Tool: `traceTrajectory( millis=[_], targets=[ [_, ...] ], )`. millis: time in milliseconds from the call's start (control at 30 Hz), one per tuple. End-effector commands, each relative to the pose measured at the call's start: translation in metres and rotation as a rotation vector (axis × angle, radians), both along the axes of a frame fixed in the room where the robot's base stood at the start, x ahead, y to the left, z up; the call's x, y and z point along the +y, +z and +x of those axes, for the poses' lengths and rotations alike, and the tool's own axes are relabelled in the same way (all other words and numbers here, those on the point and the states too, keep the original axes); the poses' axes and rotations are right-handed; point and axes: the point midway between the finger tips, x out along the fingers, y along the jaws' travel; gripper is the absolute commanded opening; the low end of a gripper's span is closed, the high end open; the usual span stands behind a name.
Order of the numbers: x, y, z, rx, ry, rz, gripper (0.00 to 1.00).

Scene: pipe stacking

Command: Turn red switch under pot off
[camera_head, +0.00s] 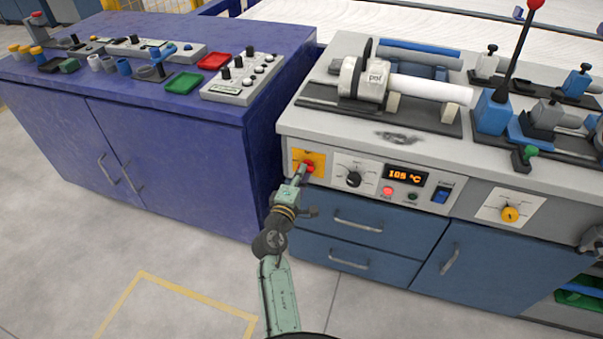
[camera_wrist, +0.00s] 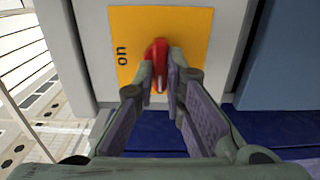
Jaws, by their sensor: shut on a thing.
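The red switch (camera_wrist: 156,56) sits on a yellow plate (camera_wrist: 188,20) in the wrist view, with the word "on" printed at the plate's left side. In the head view the red switch (camera_head: 309,167) is on the workbench's front panel, at its left end. My gripper (camera_wrist: 162,80) is shut on the switch, one finger on each side of it. In the head view my gripper (camera_head: 299,177) reaches the switch from below, and partly hides the plate. The pot, labelled "pot" (camera_head: 375,78), lies on the bench top above the panel.
Drawers with handles (camera_head: 357,226) lie below. A purple cabinet (camera_head: 190,150) stands close on the left. The floor in front is open.

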Motion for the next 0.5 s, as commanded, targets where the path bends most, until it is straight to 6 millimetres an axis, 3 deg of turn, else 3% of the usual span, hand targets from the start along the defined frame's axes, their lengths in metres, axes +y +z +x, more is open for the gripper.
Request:
traceTrajectory(
  millis=[333, 367, 500],
  targets=[
    [0.0003, -0.0011, -0.0003, 0.003, 0.000, -0.005, 0.00],
    [0.0002, -0.0011, -0.0004, 0.003, 0.000, -0.005, 0.12],
    [0.0003, -0.0009, -0.0002, 0.002, 0.000, -0.004, 0.21]
  ],
)
